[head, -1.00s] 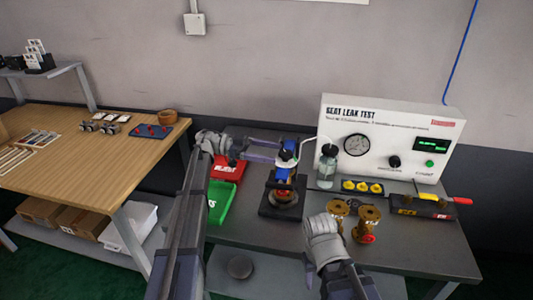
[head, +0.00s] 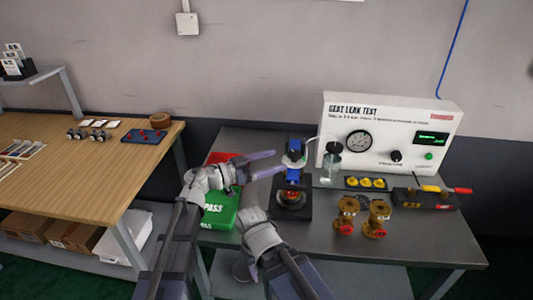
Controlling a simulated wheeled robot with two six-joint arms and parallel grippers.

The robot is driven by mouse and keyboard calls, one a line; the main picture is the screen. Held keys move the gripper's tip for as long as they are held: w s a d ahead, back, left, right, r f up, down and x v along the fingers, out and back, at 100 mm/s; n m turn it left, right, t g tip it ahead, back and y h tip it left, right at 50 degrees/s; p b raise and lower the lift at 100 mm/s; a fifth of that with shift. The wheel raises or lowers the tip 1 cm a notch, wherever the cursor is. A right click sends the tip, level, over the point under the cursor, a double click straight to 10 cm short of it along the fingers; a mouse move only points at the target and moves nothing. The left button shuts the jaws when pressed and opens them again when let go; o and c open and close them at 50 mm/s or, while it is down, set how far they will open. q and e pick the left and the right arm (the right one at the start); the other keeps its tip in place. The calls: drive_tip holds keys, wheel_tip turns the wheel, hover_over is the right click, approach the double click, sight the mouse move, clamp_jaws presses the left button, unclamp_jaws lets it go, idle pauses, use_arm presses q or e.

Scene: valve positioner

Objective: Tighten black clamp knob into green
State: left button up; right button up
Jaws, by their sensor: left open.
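The clamp fixture stands on the bench with a black base (head: 305,211) and a blue body (head: 293,176). A small dark part, perhaps the black clamp knob (head: 295,156), sits near its top; I cannot make out a green mark on it. A brassy and red part shows low in the fixture. My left gripper (head: 274,163) is open, its two purple-grey fingers pointing right at the upper fixture. The fingertips are close to the blue body; contact cannot be told. My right gripper (head: 258,232) is low in front of the fixture, its fingers hidden.
A green PASS tray (head: 221,212) and a red tray (head: 222,157) lie left of the fixture. A glass jar (head: 331,166) and the leak test box (head: 385,135) stand to the right. Two brass valves (head: 376,217) stand front right. A wooden table (head: 90,170) is at left.

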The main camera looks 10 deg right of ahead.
sight(295, 152)
use_arm(q)
drive_tip(key=shift+d, duration=0.1)
drive_tip(key=shift+x, duration=3.85)
drive_tip(key=shift+w, duration=0.1)
drive_tip(key=shift+c, duration=0.3)
clamp_jaws()
drive_tip(key=shift+w+g, duration=0.1)
drive_tip(key=shift+g, duration=0.2)
